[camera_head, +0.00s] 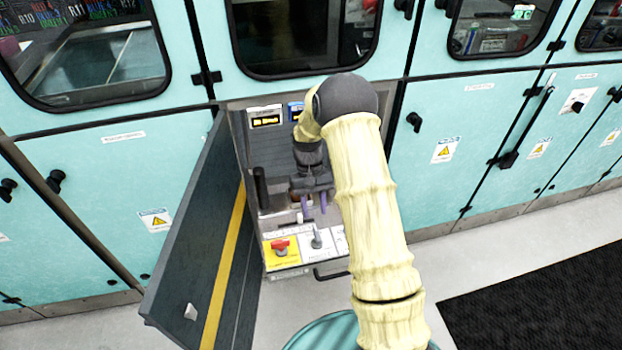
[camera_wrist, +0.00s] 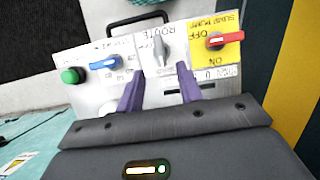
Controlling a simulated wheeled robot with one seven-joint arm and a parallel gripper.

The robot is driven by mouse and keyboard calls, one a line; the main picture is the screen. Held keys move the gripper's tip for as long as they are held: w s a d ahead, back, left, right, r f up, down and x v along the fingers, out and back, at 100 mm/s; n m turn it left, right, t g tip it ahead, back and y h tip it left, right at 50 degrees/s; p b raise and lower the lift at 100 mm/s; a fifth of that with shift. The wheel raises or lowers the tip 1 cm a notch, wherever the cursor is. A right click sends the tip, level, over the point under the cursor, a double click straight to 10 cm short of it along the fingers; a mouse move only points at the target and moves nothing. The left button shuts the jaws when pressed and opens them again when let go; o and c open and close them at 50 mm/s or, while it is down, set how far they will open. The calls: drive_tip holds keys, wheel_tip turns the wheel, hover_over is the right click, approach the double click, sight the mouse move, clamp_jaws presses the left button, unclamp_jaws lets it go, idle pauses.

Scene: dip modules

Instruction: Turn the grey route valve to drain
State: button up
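The grey route valve (camera_wrist: 160,47) sits on a white plate marked ROUTE in the wrist view, its lettering upside down there. Its handle points along the picture's vertical. It also shows low in the open cabinet in the head view (camera_head: 316,239). My gripper (camera_wrist: 159,73) has two purple fingers spread apart with nothing between them. The fingertips lie just short of the valve, one toward each side of it in the picture. In the head view my gripper (camera_head: 316,206) hangs above the valve plate. The drain marking cannot be read.
A red-handled valve (camera_wrist: 225,39) on a yellow plate stands beside the grey one. A blue-handled valve (camera_wrist: 104,63) and a green button (camera_wrist: 71,76) are on the other side. The open cabinet door (camera_head: 200,235) stands close to the left of my arm.

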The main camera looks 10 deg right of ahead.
drive_tip(key=v, duration=0.9)
drive_tip(key=shift+r, duration=0.25)
drive_tip(key=shift+w, duration=0.1)
drive_tip(key=s+r+t+p, duration=0.2)
drive_tip(key=s+r, duration=0.4)
drive_tip(key=s, duration=0.4)
drive_tip(key=s+r+t+p, duration=0.3)
drive_tip(key=s+r+t, duration=0.2)
drive_tip(key=s, duration=0.6)
drive_tip(key=shift+v, duration=0.85)
